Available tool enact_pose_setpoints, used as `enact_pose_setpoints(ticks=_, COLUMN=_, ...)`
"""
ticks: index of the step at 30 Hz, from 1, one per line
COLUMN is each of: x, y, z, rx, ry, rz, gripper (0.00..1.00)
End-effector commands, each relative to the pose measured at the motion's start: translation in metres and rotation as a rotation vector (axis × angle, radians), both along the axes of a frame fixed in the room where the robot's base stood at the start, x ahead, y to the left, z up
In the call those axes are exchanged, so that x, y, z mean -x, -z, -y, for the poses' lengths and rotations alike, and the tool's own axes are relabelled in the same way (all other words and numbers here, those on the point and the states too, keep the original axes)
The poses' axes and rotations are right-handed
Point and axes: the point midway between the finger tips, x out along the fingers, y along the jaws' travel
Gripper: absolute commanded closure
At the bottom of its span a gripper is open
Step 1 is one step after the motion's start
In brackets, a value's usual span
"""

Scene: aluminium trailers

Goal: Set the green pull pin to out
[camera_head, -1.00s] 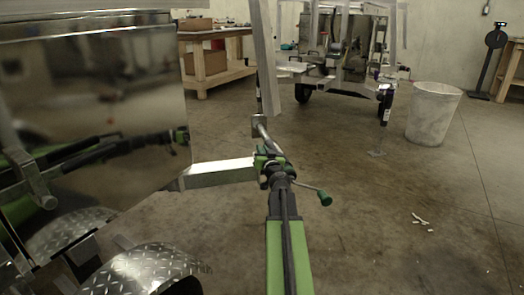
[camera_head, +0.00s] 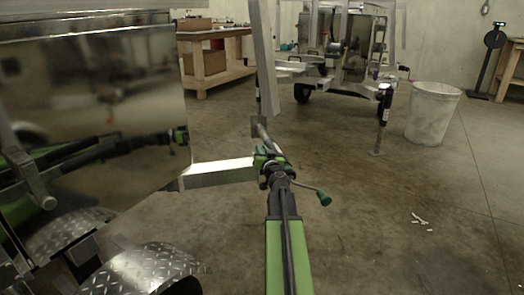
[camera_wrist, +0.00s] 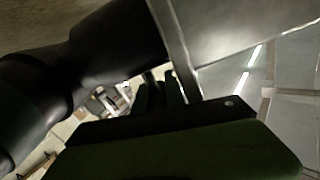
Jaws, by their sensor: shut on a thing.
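The green pull pin (camera_head: 260,160) is at the end of the silver square trailer bar (camera_head: 220,174), where the jack is mounted. Only a little green shows there, so whether the pin is in or out cannot be told. My gripper (camera_head: 273,166) reaches this spot from below and is shut on the pin, with the contact itself mostly hidden. In the wrist view my dark gripper fingers (camera_wrist: 160,92) are close together beside a black cylinder (camera_wrist: 110,45) and a metal edge.
A crank with a green grip (camera_head: 324,198) sticks out to the right of my gripper. A shiny trailer box (camera_head: 120,100) and a tread-plate fender (camera_head: 150,270) are at left. A whitish bin (camera_head: 433,113) stands at the back right. Open floor lies at right.

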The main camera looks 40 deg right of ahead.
Motion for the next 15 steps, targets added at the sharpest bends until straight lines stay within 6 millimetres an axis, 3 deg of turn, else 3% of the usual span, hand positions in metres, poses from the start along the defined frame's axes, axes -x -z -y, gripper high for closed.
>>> enact_pose_setpoints(ticks=8, x=0.0, y=-0.004, z=-0.002, rx=0.0, ry=-0.003, rz=0.0, gripper=1.0)
enact_pose_setpoints(ticks=15, x=0.0, y=-0.039, z=-0.002, rx=0.0, ry=-0.003, rz=0.0, gripper=1.0)
